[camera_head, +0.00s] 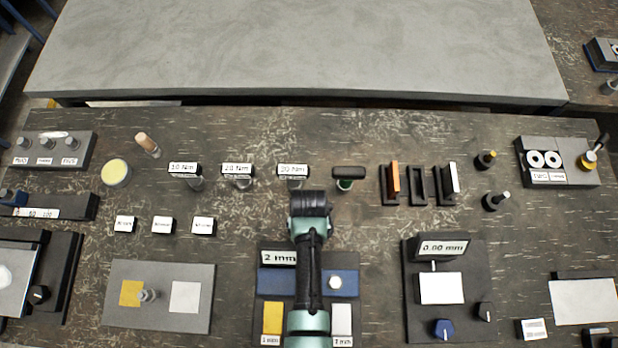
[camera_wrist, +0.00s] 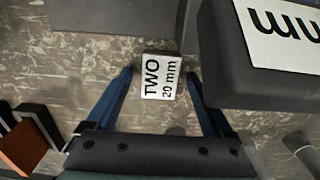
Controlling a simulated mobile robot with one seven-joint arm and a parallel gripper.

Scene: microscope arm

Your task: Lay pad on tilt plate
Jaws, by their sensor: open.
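My gripper (camera_wrist: 160,73) is open, its two blue fingers apart on either side of a small white-topped block (camera_wrist: 158,90) marked "TWO 20 mm". The block lies on the dark table; I cannot tell whether the fingers touch it. In the head view, my wrist and gripper body (camera_head: 311,205) hide the fingers and block. No plate is labelled as the tilt plate. A base with a blue panel (camera_head: 343,283) and "2 mm" sign (camera_head: 279,258) stands below my gripper, partly behind my arm, with yellow (camera_head: 272,318) and white (camera_head: 342,319) pieces.
A black slotted rack (camera_head: 418,186) with an orange piece (camera_head: 393,179) stands right of my gripper. A knobbed unit with a "0.00 mm" display (camera_head: 443,247) is at lower right. A grey plate (camera_head: 180,320) bears yellow and white squares. Several labelled tools stand upper left.

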